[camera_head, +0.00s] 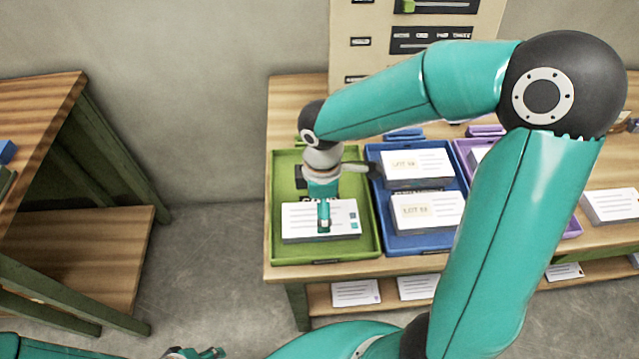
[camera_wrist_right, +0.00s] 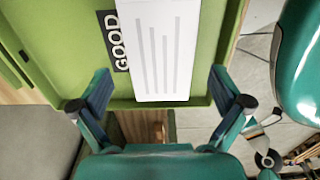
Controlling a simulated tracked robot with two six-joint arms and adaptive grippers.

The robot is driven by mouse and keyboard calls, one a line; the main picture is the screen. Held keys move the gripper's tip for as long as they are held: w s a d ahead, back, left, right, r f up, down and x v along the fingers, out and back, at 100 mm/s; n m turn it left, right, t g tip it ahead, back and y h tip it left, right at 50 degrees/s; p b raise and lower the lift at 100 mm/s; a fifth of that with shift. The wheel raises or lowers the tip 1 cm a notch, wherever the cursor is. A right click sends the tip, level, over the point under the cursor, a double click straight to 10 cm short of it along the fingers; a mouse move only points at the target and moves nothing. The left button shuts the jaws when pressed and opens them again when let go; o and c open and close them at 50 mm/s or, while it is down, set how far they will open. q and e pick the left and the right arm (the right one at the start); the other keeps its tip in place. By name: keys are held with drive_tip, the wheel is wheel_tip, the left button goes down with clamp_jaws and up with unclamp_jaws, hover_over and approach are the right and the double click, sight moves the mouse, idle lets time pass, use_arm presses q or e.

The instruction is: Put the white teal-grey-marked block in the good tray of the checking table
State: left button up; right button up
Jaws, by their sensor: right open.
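A white block (camera_head: 299,222) with teal and grey marks at its right end lies in the green tray (camera_head: 283,176) of the table. In the right wrist view, the block (camera_wrist_right: 164,60) lies beside the GOOD label on the green tray (camera_wrist_right: 70,50). My right gripper (camera_head: 323,226) is over the block, pointing down at it. In the right wrist view, my right gripper (camera_wrist_right: 160,82) is open, with a finger to each side of the block and nothing gripped. My left gripper (camera_head: 195,353) shows only partly at the bottom edge; its fingers are unclear.
A blue tray (camera_head: 374,150) with two labelled white blocks stands right of the green one. A purple tray (camera_head: 462,150) is partly hidden behind my right arm. A white block (camera_head: 611,206) lies at the far right. Another wooden table (camera_head: 50,95) stands left, with open floor between.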

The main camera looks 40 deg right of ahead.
wheel_tip(320, 180, up, 8)
drive_tip(key=shift+f, duration=0.2)
idle(0.4)
